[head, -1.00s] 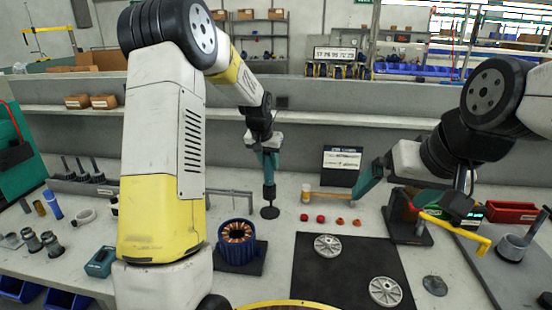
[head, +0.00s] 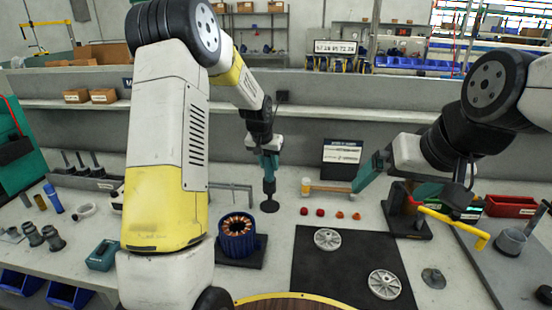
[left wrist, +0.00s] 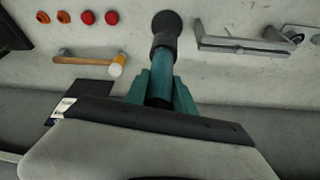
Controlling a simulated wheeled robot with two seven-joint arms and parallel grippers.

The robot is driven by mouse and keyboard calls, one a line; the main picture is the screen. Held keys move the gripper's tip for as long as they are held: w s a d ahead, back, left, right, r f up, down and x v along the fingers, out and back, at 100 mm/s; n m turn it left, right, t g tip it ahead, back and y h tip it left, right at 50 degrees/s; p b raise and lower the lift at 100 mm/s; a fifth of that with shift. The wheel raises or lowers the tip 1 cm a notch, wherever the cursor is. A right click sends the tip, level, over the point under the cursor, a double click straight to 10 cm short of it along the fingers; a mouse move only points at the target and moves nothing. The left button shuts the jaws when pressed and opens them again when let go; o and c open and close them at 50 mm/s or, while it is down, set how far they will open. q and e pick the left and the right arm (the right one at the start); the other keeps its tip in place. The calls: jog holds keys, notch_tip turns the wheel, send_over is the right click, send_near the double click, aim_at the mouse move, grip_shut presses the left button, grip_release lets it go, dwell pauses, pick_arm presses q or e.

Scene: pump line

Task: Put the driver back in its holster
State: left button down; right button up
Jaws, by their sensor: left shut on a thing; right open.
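My left gripper (head: 268,165) is shut on an upright tool with a dark lower body (head: 269,188), apparently the driver. In the left wrist view the teal fingers (left wrist: 163,95) close around its teal body (left wrist: 161,68), with a dark collar and a round black disc (left wrist: 167,21) at its far end. I cannot tell whether the disc is part of it or whether it rests on the bench. My right gripper (head: 402,186) is open, with spread teal fingers, above a black stand (head: 407,222). I cannot identify the holster for certain.
A blue copper-wound stator (head: 237,228) stands close to the left gripper. A grey metal bracket (head: 232,187) and a hammer (head: 325,189) lie nearby. A black mat (head: 345,270) holds two metal discs. A yellow-and-red bar (head: 455,228) juts out at the right.

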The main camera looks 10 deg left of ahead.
pick_arm(q)
jog(key=shift+f, duration=1.25)
jog(key=c, duration=1)
grip_release()
jog(key=shift+o, duration=0.6)
jog(key=shift+o, duration=0.8)
jog(key=shift+r, duration=3)
